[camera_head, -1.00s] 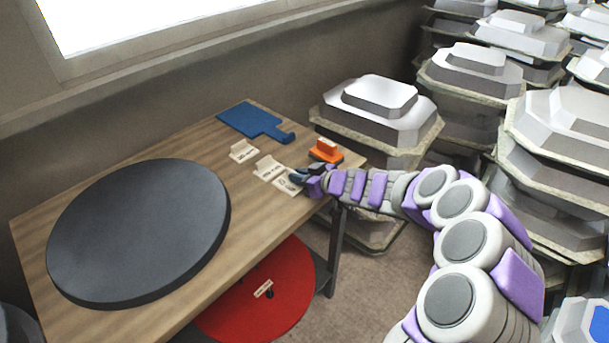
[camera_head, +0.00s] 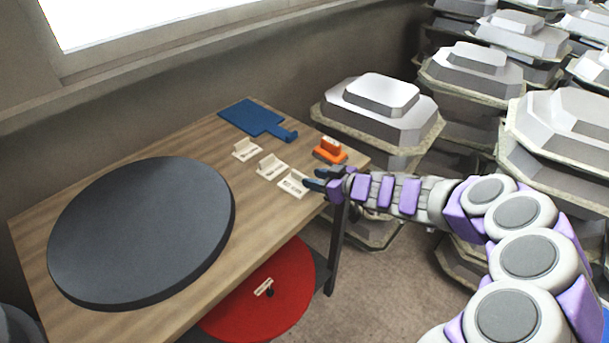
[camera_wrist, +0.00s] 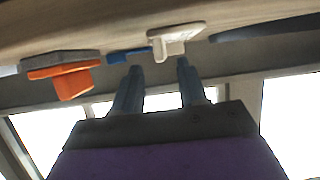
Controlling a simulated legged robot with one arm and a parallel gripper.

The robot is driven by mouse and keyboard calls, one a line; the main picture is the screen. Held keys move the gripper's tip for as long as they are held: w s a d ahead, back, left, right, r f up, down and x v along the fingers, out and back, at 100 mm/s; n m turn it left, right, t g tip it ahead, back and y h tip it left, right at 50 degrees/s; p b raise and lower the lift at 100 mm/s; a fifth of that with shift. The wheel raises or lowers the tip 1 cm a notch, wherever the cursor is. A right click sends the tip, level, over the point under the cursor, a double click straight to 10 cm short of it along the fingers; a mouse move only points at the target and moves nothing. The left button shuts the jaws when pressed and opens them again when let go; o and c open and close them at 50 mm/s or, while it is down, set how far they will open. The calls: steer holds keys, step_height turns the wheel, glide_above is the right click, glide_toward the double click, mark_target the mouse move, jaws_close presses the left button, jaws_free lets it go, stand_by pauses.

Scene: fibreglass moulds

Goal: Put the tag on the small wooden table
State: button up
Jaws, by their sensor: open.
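The wooden table (camera_head: 170,150) stands against the wall. Each seems to have a raised part. My gripper (camera_head: 313,178) is open and empty at the table's right edge, just right of the near tag. In the wrist view my open fingers (camera_wrist: 160,76) point toward a cream tag (camera_wrist: 176,38), which is apart from them. Another small tag (camera_head: 264,288) shows on a red disc under the table.
An orange block (camera_head: 330,150) sits at the table's right corner, close to my gripper. A blue flat tool (camera_head: 255,118) lies behind the tags. A large dark disc (camera_head: 140,230) covers the left part. Stacked grey moulds (camera_head: 375,115) stand right of the table.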

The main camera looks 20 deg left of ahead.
steer(key=w+v, duration=0.1)
steer(key=v, duration=0.7)
steer(key=s+d+r+g+h, duration=0.15)
steer(key=s+r, duration=0.25)
steer(key=s, duration=0.5)
steer(key=s+r+g, duration=0.3)
steer(key=s+r, duration=0.1)
steer(key=s, duration=0.5)
steer(key=s+d+f+m+g+h, duration=0.1)
steer(key=s+d+m+h, duration=0.4)
steer(key=s+d, duration=0.5)
steer(key=s+d+f+m+g+h, duration=0.1)
steer(key=s+d+f+m+h, duration=0.2)
steer(key=s+d+m+h, duration=0.3)
steer(key=s+d+m, duration=0.2)
steer(key=s+d, duration=0.3)
steer(key=d, duration=0.3)
steer(key=shift+d+f+m+p, duration=0.25)
steer(key=shift+m+p, duration=0.05)
steer(key=shift+m, duration=0.1)
steer(key=shift+s+d, duration=0.15)
steer(key=shift+d, duration=0.1)
